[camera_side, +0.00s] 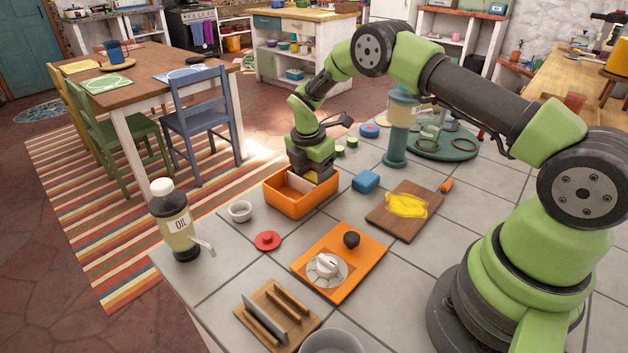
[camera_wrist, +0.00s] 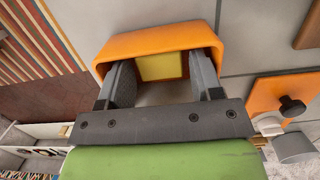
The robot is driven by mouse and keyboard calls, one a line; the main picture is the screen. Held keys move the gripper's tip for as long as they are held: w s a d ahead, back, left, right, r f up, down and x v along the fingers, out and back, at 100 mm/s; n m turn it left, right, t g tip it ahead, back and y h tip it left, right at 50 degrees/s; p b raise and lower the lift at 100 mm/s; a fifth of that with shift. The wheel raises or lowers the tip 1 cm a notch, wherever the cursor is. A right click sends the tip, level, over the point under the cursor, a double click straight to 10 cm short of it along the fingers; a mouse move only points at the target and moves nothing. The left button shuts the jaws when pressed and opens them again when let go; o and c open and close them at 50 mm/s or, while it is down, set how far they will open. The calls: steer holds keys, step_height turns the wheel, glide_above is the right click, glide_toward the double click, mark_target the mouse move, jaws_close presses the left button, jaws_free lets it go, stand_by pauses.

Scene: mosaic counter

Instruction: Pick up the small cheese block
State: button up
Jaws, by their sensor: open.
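The cheese block (camera_wrist: 160,66) shows in the wrist view as a yellow square face inside an orange bin (camera_wrist: 150,43). In the side view the bin (camera_side: 302,205) sits on the tiled counter, and I cannot clearly make out the block there. My gripper (camera_side: 312,178) points down into the bin, its tips partly hidden by the bin wall. In the wrist view my gripper (camera_wrist: 162,78) is open, one finger to the left of the block and one to the right. The block appears between them, and I cannot tell whether either finger touches it.
A blue block (camera_side: 366,181) lies right of the bin, and a wooden board (camera_side: 385,222) with something yellow beyond it. A white bowl (camera_side: 240,211), red lid (camera_side: 267,240), oil bottle (camera_side: 175,225) and orange knob panel (camera_side: 350,275) stand in front. A teal post (camera_side: 396,140) rises behind.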

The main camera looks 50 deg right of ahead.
steer(key=shift+f, duration=0.4)
steer(key=c, duration=0.7)
steer(key=shift+r, duration=0.15)
